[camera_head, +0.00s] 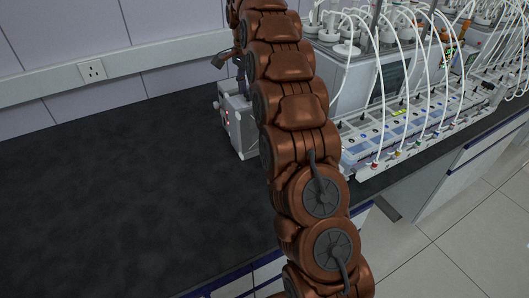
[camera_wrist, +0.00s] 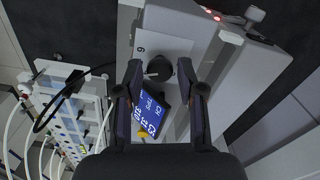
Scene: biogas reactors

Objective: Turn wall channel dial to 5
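A black round dial (camera_wrist: 159,68) is on the pale front panel of a grey box in the wrist view. A "6"-like mark shows on the panel near it. A blue display (camera_wrist: 152,112) with white characters is below the dial, tilted in the picture and partly covered by my gripper. My gripper (camera_wrist: 160,66) is open, with one finger on either side of the dial and visible gaps between them. The grey box (camera_head: 237,122) also shows in the head view, partly behind my arm.
A reactor bench unit (camera_head: 405,130) with many white tubes stands right of my arm. It also shows at left in the wrist view (camera_wrist: 72,110). The dark countertop (camera_head: 120,190) is clear on the left. A wall socket (camera_head: 92,70) is behind.

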